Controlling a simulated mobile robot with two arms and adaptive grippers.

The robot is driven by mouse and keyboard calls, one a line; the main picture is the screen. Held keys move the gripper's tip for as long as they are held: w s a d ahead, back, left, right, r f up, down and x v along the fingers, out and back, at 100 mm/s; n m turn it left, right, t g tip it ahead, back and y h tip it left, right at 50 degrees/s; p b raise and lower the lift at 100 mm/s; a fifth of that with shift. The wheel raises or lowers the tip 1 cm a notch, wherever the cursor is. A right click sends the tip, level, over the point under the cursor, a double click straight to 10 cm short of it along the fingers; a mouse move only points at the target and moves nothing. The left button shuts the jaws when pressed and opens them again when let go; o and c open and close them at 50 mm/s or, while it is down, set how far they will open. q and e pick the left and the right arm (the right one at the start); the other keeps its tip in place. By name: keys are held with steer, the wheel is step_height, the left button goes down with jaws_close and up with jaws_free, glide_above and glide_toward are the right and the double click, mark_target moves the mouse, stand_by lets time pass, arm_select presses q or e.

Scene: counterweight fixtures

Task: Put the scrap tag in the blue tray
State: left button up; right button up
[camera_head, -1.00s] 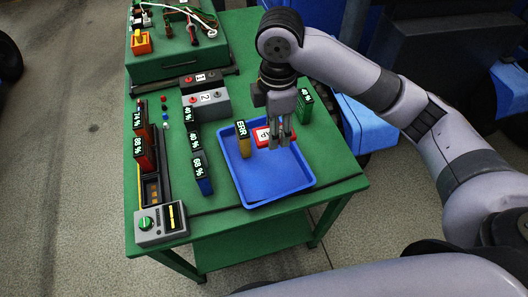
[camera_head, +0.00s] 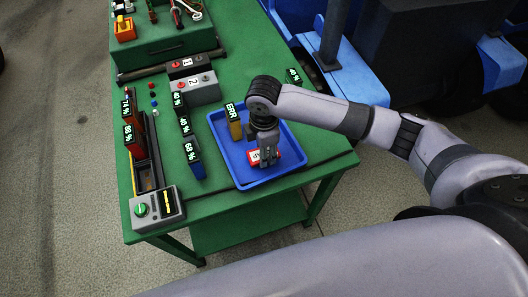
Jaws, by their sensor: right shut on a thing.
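The scrap tag (camera_head: 253,156) is a small red piece with a white lettered face. My right gripper (camera_head: 268,161) points down over the blue tray (camera_head: 243,181) and is shut on the tag, whose lettered end sticks out to the left. The tag shows against the middle of the tray; I cannot tell whether it touches the tray floor. The fingers hide part of the tag. My left gripper is not in view.
A yellow block marked ERR (camera_head: 235,125) stands at the tray's back left. Several percent-marked blocks (camera_head: 193,159) stand left of the tray. A charger rack (camera_head: 156,207) lies along the table's left edge. The tray's front is clear.

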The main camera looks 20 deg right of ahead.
steer(key=shift+f, duration=1.05)
steer(key=shift+f, duration=0.1)
steer(key=o, duration=1.1)
step_height(320, 180, up, 12)
steer(key=shift+r+b, duration=0.15)
steer(key=shift+b, duration=0.45)
